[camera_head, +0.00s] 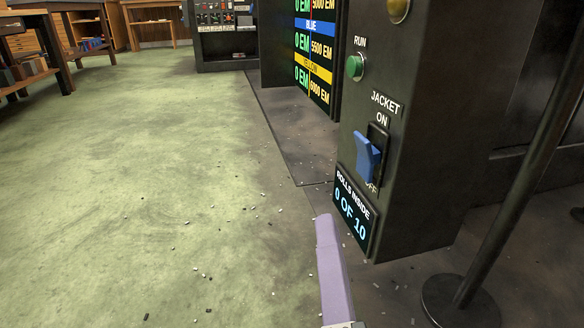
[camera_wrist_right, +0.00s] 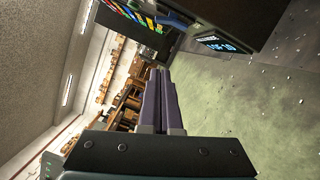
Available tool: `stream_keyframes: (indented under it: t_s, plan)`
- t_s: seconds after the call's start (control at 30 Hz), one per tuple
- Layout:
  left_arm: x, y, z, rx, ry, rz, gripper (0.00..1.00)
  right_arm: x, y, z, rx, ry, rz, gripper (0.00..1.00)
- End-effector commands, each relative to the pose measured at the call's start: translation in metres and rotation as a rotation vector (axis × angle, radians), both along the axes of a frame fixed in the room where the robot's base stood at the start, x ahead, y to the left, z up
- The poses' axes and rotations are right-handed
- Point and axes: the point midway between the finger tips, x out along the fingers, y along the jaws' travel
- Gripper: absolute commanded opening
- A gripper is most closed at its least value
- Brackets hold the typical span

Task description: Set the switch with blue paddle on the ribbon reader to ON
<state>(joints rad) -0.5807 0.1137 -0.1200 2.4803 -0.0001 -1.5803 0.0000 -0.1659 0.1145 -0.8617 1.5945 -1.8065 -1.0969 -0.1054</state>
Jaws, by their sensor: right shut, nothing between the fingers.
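The blue paddle (camera_head: 367,158) stands out from a dark switch plate (camera_head: 379,141) on the front of the dark ribbon reader (camera_head: 408,185). "JACKET" and "ON" are printed above it and "OFF" below. The paddle sits in the lower part of the plate, near the OFF label. A blue part, apparently the paddle, also shows at the top of the right wrist view (camera_wrist_right: 172,19). My right gripper (camera_head: 326,217), with purple fingers, is below and left of the paddle, apart from it. Its fingers are shut and empty in the wrist view (camera_wrist_right: 158,72). My left gripper is out of view.
A green RUN button (camera_head: 354,67) is above the switch, and a "ROLLS INSIDE 0 OF 10" display (camera_head: 353,212) is below it. A dark post on a round base (camera_head: 461,302) stands at right. The green floor at left is open.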

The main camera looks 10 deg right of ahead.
Motion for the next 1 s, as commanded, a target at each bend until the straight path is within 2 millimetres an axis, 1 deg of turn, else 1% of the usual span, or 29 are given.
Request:
stream_keyframes:
  t_s: [0.17,0.3,0.47,0.53,0.7,0.8,1.0]
  plan:
    - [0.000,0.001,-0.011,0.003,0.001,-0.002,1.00,0.031,-0.006,0.001,0.002,-0.006,-0.002,0.00]
    - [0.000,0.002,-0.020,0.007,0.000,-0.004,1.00,0.061,-0.012,0.003,0.002,-0.007,-0.002,0.00]
    - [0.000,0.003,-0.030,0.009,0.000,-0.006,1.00,0.093,-0.019,0.006,0.003,-0.006,-0.001,0.00]
    - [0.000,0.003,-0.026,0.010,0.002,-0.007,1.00,0.090,-0.032,0.013,0.000,-0.002,-0.002,0.00]
    - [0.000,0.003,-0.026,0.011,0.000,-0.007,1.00,0.090,-0.050,0.019,0.000,-0.001,-0.001,0.00]
    - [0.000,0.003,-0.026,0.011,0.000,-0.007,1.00,0.090,-0.054,0.020,0.001,0.001,0.000,0.00]
    - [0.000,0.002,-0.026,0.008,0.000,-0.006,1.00,0.090,-0.056,0.021,0.001,0.000,0.000,0.00]
